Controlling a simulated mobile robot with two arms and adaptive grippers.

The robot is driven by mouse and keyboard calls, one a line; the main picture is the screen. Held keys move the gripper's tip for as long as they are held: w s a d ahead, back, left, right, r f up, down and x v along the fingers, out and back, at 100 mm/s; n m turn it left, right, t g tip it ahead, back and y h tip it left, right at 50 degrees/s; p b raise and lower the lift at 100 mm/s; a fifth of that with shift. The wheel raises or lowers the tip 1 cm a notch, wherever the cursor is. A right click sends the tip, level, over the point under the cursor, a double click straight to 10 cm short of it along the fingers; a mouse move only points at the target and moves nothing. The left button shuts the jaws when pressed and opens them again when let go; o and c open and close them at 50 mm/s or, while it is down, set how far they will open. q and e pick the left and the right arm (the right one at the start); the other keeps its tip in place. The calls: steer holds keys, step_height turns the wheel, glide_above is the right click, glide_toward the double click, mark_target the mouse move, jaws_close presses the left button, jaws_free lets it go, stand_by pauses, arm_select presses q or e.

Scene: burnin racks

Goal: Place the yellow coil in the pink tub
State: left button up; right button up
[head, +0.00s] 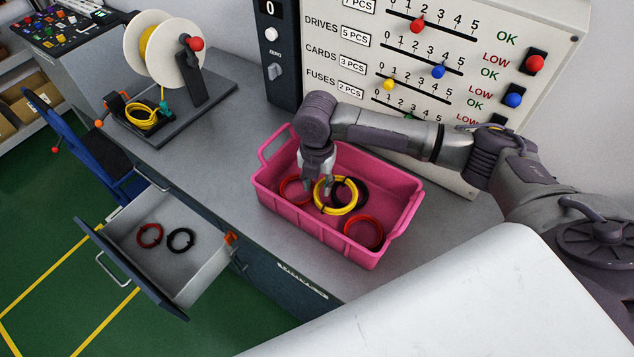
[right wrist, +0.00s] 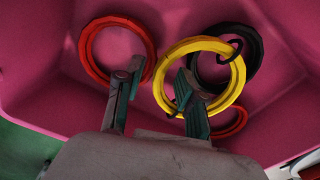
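The pink tub (head: 310,228) stands on the grey bench. The yellow coil (head: 341,212) is inside it, partly over a black coil (head: 363,190). My right gripper (head: 317,189) reaches down into the tub, at the left side of the yellow coil. In the right wrist view the fingers (right wrist: 157,82) are spread apart with nothing clamped between them. One finger overlaps the lower left of the yellow coil (right wrist: 240,78); the other is by a red coil (right wrist: 88,62). I cannot tell whether the finger touches the yellow coil. My left gripper is not in view.
Another red coil (head: 380,233) lies at the tub's right end. An open drawer (head: 205,268) below the bench holds a red coil (head: 149,235) and a black coil (head: 181,240). A spool stand (head: 190,103) with yellow cable and a slider panel (head: 460,95) stand behind.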

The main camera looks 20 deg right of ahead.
step_height(320, 180, up, 12)
steer(key=b, duration=0.2)
steer(key=shift+b, duration=0.3)
stand_by(0.3)
